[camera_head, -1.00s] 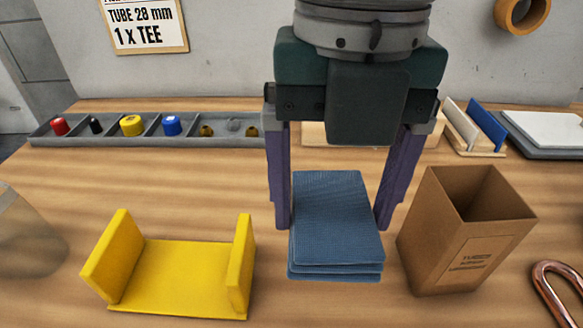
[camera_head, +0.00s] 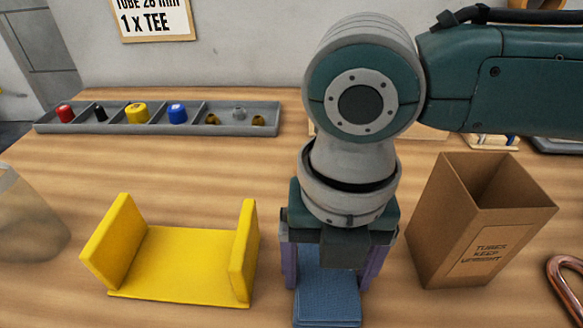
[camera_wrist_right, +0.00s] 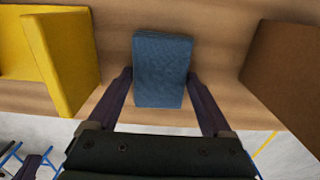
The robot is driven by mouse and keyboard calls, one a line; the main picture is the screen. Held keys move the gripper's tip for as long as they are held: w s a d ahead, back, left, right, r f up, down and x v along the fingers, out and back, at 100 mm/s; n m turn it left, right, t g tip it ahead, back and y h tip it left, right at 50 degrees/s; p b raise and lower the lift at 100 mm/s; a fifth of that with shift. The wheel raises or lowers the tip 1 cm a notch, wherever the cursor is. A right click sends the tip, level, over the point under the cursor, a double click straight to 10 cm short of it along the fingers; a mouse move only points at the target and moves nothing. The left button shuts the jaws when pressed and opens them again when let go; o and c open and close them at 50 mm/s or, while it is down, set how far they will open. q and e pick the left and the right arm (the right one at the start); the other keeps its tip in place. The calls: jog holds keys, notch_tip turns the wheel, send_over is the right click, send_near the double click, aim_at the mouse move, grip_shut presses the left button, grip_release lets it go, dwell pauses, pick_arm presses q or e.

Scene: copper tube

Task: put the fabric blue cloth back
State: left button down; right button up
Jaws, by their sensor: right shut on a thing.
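The blue cloth (camera_head: 328,292) is a folded, layered stack near the bottom edge of the head view, which cuts off its near end. My right gripper (camera_head: 331,284) points down with its purple fingers on both sides of the cloth, shut on it. The wrist view shows the cloth (camera_wrist_right: 162,68) between the two fingertips (camera_wrist_right: 160,76). The gripper body hides the cloth's far end in the head view. I cannot tell whether the cloth is clear of the table. My left gripper is not in view.
A yellow U-shaped holder (camera_head: 180,262) stands empty left of the cloth. A brown open carton (camera_head: 440,235) stands close on the right, with a copper tube (camera_head: 568,285) beyond it. A grey compartment tray (camera_head: 150,128) lies at the back. Bare wooden table (camera_head: 200,170) lies between.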

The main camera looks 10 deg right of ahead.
jog(key=shift+f, duration=0.1)
jog(key=o, duration=1)
